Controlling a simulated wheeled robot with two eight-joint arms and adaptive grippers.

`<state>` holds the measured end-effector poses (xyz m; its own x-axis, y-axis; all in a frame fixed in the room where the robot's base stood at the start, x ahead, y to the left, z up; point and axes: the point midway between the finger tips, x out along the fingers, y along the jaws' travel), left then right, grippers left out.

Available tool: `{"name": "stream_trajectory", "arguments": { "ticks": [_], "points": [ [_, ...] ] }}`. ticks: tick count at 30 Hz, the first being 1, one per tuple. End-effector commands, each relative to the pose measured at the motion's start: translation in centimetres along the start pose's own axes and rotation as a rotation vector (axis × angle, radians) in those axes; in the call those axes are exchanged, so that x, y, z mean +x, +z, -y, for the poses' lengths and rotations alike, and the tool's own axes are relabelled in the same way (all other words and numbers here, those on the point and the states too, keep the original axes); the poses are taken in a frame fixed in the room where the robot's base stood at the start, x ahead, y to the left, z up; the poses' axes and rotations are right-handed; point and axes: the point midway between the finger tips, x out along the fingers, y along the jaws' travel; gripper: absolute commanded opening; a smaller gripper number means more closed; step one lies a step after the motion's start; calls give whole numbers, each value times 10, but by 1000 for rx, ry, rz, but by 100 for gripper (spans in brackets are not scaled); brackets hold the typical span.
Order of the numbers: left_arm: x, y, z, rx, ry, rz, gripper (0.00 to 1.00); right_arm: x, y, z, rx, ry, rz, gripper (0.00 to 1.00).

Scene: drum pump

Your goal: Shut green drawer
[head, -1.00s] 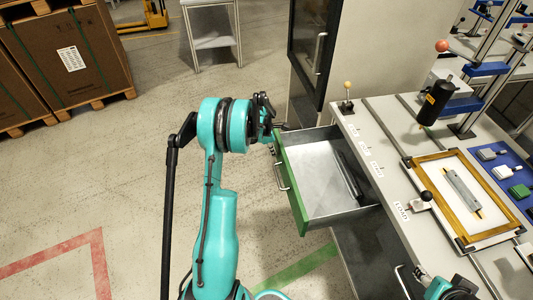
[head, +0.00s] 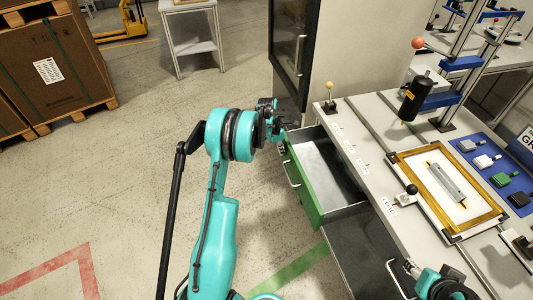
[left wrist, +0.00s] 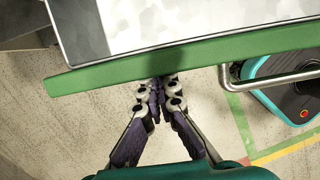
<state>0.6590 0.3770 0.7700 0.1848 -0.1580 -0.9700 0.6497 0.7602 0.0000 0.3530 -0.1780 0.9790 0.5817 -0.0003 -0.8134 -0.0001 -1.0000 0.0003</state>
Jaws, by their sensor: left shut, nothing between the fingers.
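The green drawer (head: 305,189) stands partly open from the bench, with a green front, a metal handle (head: 290,173) and a grey, mostly bare inside. My left gripper (head: 283,118) is at the far end of the drawer's front. In the left wrist view, its shut, empty fingers (left wrist: 158,84) point at the outer face of the green front (left wrist: 200,63) and appear to touch it, to the left of the handle (left wrist: 275,80). Part of my right arm shows at the bottom right of the head view; its fingers are not clear.
The bench top (head: 350,135) carries small levers, a gold frame (head: 450,190) and a black cylinder (head: 416,97). A dark cabinet door (head: 297,50) stands behind the drawer. Boxes on a pallet (head: 50,65) stand far left. The floor left of the drawer is clear.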

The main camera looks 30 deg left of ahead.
Motion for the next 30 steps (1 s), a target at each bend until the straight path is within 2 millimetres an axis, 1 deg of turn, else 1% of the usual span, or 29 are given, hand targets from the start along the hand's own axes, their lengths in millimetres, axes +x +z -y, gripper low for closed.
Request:
{"name": "stream_trajectory", "arguments": {
  "ticks": [1,6,12,15,21,24,30],
  "points": [
    [4,17,1,5,-1,1,0,0,0,0,0,0,0,50],
    [16,63,1,4,-1,2,0,-2,-1,0,0,0,0,50],
    [28,112,1,3,-1,0,0,-3,-2,0,0,0,0,50],
    [33,132,0,2,-1,0,0,-4,-3,0,0,0,0,50],
    [41,163,0,1,0,0,0,-6,-4,0,0,0,0,50],
    [43,172,0,0,0,0,0,-6,-4,0,0,0,0,50],
    [45,181,0,0,0,0,0,-6,-4,0,0,0,0,50]
  ]
}}
